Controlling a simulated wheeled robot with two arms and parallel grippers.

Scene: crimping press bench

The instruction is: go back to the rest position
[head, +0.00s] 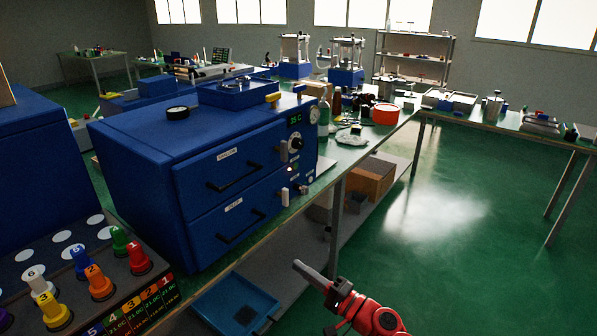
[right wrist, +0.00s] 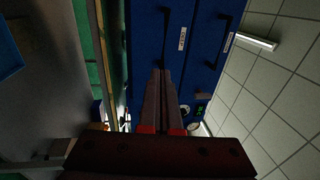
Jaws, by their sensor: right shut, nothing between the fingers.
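My right gripper (head: 314,273) is at the lower middle of the head view, on a red arm. It is shut and empty, in front of the bench and to the right of the blue drawer unit (head: 140,185). In the right wrist view its two fingers (right wrist: 166,90) lie side by side and point toward the blue drawer fronts (right wrist: 212,30). I cannot tell from this view whether the fingertips touch the drawer fronts. My left gripper is not in view.
A dark rack with numbered coloured pegs (head: 100,283) stands at the lower left. A blue tray (head: 235,306) lies on the lower shelf, with a cardboard box (head: 369,178) further back. Another bench (head: 505,122) stands at the right. The green floor (head: 455,270) between is clear.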

